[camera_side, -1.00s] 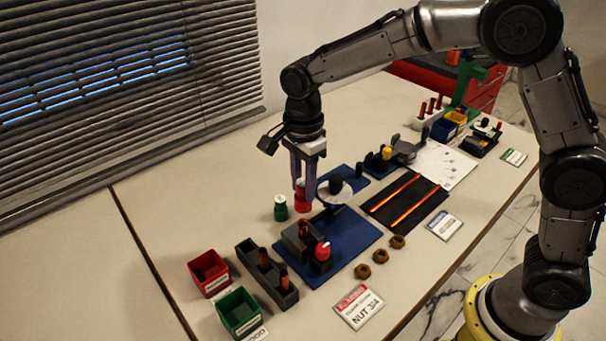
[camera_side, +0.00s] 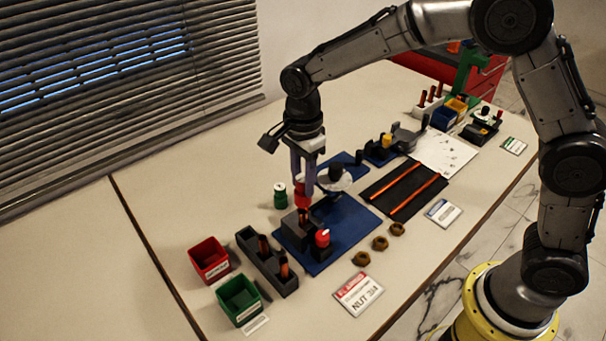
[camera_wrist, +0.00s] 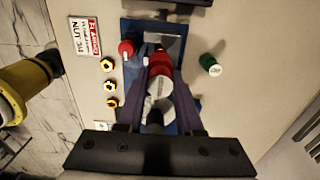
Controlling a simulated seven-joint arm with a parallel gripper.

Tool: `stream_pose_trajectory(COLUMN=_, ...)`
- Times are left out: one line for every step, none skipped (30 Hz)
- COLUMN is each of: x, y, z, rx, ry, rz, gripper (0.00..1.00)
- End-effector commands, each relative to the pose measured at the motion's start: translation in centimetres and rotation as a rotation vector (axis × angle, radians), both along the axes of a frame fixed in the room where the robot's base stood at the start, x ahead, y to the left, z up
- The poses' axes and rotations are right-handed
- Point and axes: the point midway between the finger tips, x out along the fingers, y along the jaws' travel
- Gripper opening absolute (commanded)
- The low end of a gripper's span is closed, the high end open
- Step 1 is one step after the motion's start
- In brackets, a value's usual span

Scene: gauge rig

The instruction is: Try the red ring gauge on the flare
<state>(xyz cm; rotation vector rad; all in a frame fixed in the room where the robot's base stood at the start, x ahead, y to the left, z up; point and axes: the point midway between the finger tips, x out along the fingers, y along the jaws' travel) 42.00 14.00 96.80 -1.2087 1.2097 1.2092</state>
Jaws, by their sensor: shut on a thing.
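My gripper (camera_side: 303,192) points down and is shut on the red ring gauge (camera_side: 302,199). The gauge also shows between the fingers in the wrist view (camera_wrist: 160,64). It is right over the flared copper tube (camera_side: 303,215), which stands upright in a grey block (camera_side: 293,233) on the blue mat (camera_side: 353,223). The gauge's lower edge is at or just above the tube's top; I cannot tell whether they touch. The flare itself is hidden by the gauge in both views.
A green gauge (camera_side: 280,196) stands on the table to the left. A red-topped knob (camera_side: 322,238) and a round white-and-dark piece (camera_side: 333,176) flank the block. A grey rack (camera_side: 267,262), red bin (camera_side: 208,260) and green bin (camera_side: 239,299) stand at front left. Brass nuts (camera_side: 380,243) lie to the right.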

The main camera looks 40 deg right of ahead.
Motion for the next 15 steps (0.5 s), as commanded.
stream_pose_trajectory(x=0.0, y=0.0, z=-0.2, rx=0.000, ry=0.001, rz=0.000, gripper=0.00)
stream_pose_trajectory(x=0.0, y=0.0, z=-0.3, rx=0.000, ry=0.001, rz=0.000, gripper=0.00)
stream_pose_trajectory(x=0.0, y=0.0, z=-0.4, rx=0.000, ry=0.000, rz=0.000, gripper=0.00)
stream_pose_trajectory(x=0.0, y=0.0, z=-0.5, rx=0.000, ry=0.000, rz=0.000, gripper=0.00)
stream_pose_trajectory(x=0.0, y=0.0, z=-0.7, rx=0.000, ry=0.000, rz=0.000, gripper=0.00)
stream_pose_trajectory(x=0.0, y=0.0, z=-0.8, rx=0.000, ry=-0.001, rz=0.000, gripper=0.00)
stream_pose_trajectory(x=0.0, y=0.0, z=-0.9, rx=0.000, ry=-0.001, rz=0.000, gripper=0.00)
stream_pose_trajectory(x=0.0, y=0.0, z=-1.0, rx=0.000, ry=0.000, rz=0.000, gripper=0.00)
stream_pose_trajectory(x=0.0, y=0.0, z=-1.2, rx=0.000, ry=0.000, rz=0.000, gripper=0.00)
stream_pose_trajectory(x=0.0, y=0.0, z=-1.3, rx=0.000, ry=0.000, rz=0.000, gripper=0.00)
stream_pose_trajectory(x=0.0, y=0.0, z=-1.4, rx=0.000, ry=0.001, rz=0.000, gripper=0.00)
stream_pose_trajectory(x=0.0, y=0.0, z=-1.5, rx=0.000, ry=0.001, rz=0.000, gripper=0.00)
stream_pose_trajectory(x=0.0, y=0.0, z=-1.6, rx=0.000, ry=0.001, rz=0.000, gripper=0.00)
stream_pose_trajectory(x=0.0, y=0.0, z=-1.7, rx=0.000, ry=0.000, rz=0.000, gripper=0.00)
stream_pose_trajectory(x=0.0, y=0.0, z=-1.9, rx=0.000, ry=0.000, rz=0.000, gripper=0.00)
